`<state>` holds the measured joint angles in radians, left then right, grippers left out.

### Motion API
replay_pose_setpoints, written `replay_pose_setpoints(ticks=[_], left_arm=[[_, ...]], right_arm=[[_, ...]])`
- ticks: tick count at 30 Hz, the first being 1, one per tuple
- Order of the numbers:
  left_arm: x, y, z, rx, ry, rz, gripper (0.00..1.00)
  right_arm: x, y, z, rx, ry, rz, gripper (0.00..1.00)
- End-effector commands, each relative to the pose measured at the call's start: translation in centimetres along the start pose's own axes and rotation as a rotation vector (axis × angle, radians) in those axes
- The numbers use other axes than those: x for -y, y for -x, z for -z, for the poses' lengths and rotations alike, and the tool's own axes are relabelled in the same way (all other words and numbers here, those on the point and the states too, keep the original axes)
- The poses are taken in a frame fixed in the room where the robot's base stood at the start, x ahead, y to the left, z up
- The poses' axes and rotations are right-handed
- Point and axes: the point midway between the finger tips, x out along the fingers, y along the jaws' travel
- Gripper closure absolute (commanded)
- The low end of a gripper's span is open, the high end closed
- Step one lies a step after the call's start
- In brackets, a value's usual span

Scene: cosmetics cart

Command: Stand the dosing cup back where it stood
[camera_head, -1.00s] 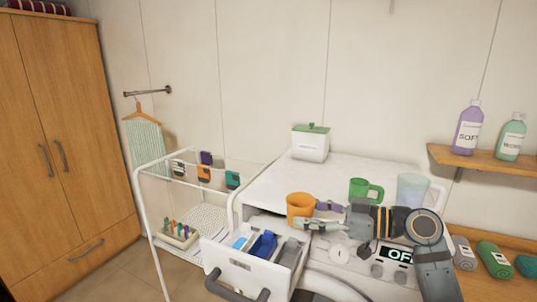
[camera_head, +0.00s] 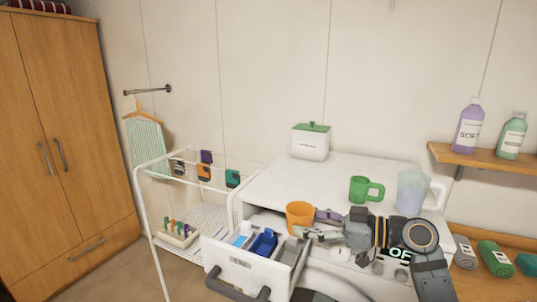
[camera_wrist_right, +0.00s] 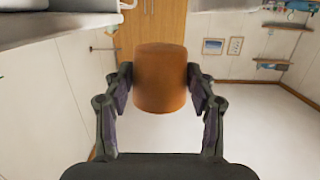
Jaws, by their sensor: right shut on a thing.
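The orange cup (camera_head: 299,215), which I take to be the dosing cup, is upright at the washing machine's front left corner, above the back of the open drawer. My right gripper (camera_head: 308,224) comes from the right and is shut on it. In the right wrist view the orange cup (camera_wrist_right: 160,78) sits between the two fingers of the right gripper (camera_wrist_right: 160,90). I cannot tell whether the cup's base touches anything. My left gripper is not in view.
The washing machine top (camera_head: 305,178) carries a green mug (camera_head: 359,189), a clear jug (camera_head: 411,193) and a white lidded canister (camera_head: 310,145). The open drawer (camera_head: 240,277) has compartments with blue and grey parts. A drying rack (camera_head: 142,205) stands at left.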

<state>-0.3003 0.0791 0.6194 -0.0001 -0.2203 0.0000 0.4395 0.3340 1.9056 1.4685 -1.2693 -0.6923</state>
Motion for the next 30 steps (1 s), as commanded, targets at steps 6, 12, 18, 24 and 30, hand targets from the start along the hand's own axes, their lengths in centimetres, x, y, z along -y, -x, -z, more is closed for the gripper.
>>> replay_pose_setpoints(ticks=[6, 12, 18, 24, 30], left_arm=[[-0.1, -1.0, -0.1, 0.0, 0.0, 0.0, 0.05], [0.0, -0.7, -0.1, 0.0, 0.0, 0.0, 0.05], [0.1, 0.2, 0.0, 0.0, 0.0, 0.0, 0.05], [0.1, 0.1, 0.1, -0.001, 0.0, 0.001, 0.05], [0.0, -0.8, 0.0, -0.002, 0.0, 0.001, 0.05]], right_arm=[[0.1, -0.6, -3.9, -0.002, 0.001, -0.001, 0.8], [0.0, -0.4, -3.0, -0.003, 0.006, -0.002, 0.8], [0.1, 0.1, 0.6, -0.003, 0.008, -0.001, 0.8], [0.0, 0.2, 1.4, 0.001, -0.003, 0.0, 0.8], [0.0, -0.4, -2.7, -0.001, -0.001, 0.0, 0.8]])
